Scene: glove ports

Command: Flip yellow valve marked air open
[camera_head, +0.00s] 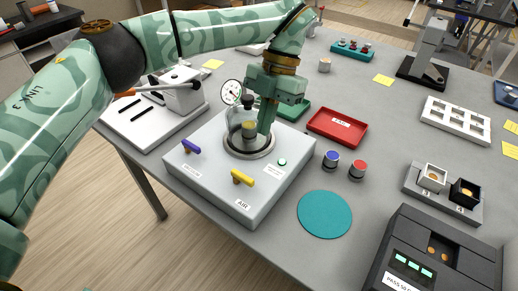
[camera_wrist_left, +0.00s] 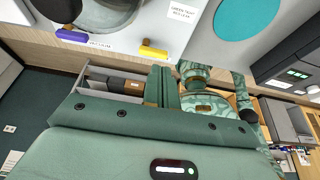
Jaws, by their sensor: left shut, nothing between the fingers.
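The yellow valve (camera_head: 242,177) is a short bar handle on the front of a light grey box (camera_head: 210,185), above a label reading AIR (camera_head: 243,204). It also shows in the left wrist view (camera_wrist_left: 154,50), beyond the fingertips. My left gripper (camera_head: 265,130) points down, shut and empty, beside the glass jar and behind the yellow valve in the head view. It is apart from the valve. In the left wrist view its two fingers (camera_wrist_left: 162,70) are pressed together. My right gripper is in neither view.
A blue-purple valve (camera_head: 190,146) sits left of the yellow one. A glass jar (camera_head: 240,124) in a metal ring and a dial gauge (camera_head: 231,92) stand behind. A green button (camera_head: 282,162) is on the box. A teal disc (camera_head: 325,214) lies right of the box.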

